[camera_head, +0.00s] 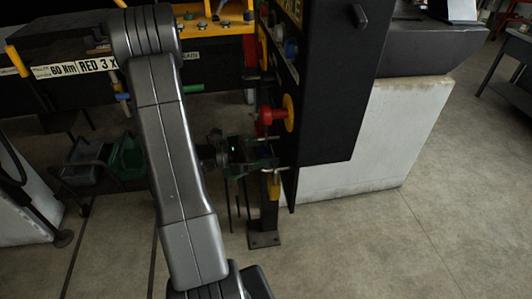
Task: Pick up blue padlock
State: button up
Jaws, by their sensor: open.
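My gripper (272,158) is in the middle of the view, low beside the black panel (338,85), and points to the right. It is open, and I see nothing held in it. Its fingers are dark and small here, so the space between them is hard to make out. I cannot pick out a blue padlock with certainty. A small blue item (291,48) is on the panel's left side, well above my gripper. It is too small to tell whether it is a padlock.
A red handle on a yellow disc (270,115) sticks out just above my gripper. A pale block (390,135) is behind the panel. A green bin (127,157) is at left.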

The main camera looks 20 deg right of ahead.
jog(key=shift+c, duration=0.4)
jog(key=c, duration=1.1)
jog(key=shift+o, duration=0.2)
jog(key=shift+r, duration=0.25)
jog(key=shift+r, duration=0.5)
jog(key=b+v, duration=0.4)
jog(key=v, duration=1.4)
jog(key=shift+w+r, duration=0.1)
jog(key=shift+r, duration=0.15)
